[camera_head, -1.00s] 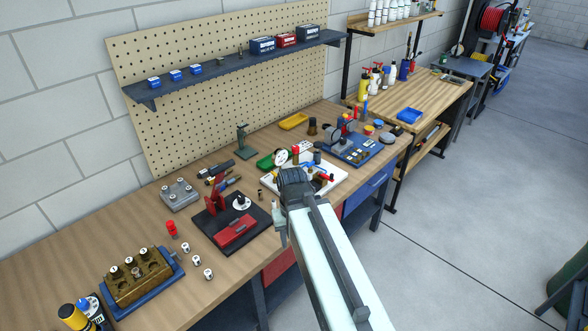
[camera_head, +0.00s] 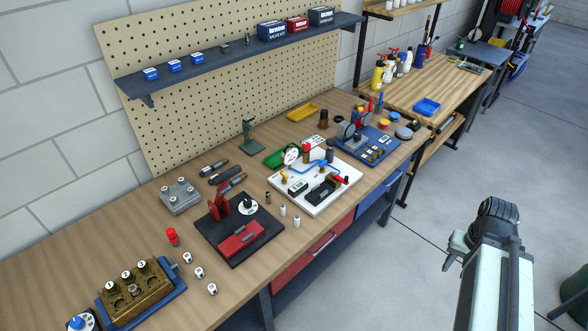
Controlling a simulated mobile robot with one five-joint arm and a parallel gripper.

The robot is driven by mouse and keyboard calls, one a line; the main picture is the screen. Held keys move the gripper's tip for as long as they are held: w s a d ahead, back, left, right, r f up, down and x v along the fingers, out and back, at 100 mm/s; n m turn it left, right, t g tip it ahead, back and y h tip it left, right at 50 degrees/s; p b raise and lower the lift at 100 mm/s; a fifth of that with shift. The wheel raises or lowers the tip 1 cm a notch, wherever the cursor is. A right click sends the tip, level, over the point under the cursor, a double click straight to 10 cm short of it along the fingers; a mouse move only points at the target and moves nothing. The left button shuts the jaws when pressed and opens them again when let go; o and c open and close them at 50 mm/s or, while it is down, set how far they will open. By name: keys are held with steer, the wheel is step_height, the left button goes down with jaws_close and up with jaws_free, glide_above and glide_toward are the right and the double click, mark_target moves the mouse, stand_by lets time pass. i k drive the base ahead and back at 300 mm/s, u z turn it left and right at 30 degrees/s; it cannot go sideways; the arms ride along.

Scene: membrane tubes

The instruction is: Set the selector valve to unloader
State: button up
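A white board (camera_head: 306,206) lies on the workbench. It carries a round white gauge (camera_head: 291,155), a blue tube (camera_head: 317,165), black blocks (camera_head: 322,190) and red-tipped parts (camera_head: 341,180). Which part is the selector valve, and how it is set, is too small to tell. No unloader marking can be read. My gripper (camera_head: 456,252) is off to the right, over the grey floor, clear of the bench and the board. Its fingers are too small and turned away to show whether they are open.
A black base with a red fixture (camera_head: 238,240) stands left of the white board. A blue board (camera_head: 367,152) lies beyond it. The workbench (camera_head: 60,245) has bare wood at its left. A dark green cylinder (camera_head: 572,290) is at the right edge. Floor between bench and arm is clear.

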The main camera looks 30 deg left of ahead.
mark_target(285, 176)
steer(key=z, duration=0.2)
steer(key=i, duration=0.4)
steer(key=u, duration=3.75)
